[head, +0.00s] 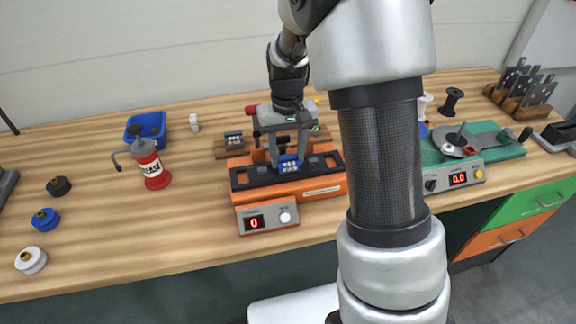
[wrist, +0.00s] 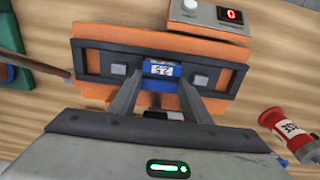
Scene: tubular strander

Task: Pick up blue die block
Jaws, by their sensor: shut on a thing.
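The blue die block (head: 289,162) with a white label sits at the middle of the orange machine (head: 300,195), at its black holder. It also shows in the wrist view (wrist: 161,69), where the label reads about "2.5". My gripper (head: 288,160) reaches down from above, and its two fingers close on either side of the block. In the wrist view my gripper (wrist: 160,84) has its fingertips at the block's sides. I cannot tell whether the block is lifted clear of the holder.
A red grease can (head: 152,165) and a blue bin (head: 147,125) stand to the left. Several spools lie at the far left. A green machine (head: 475,155) with a display stands to the right. A small wooden stand (head: 235,146) is behind the orange machine. Bench between can and machine is clear.

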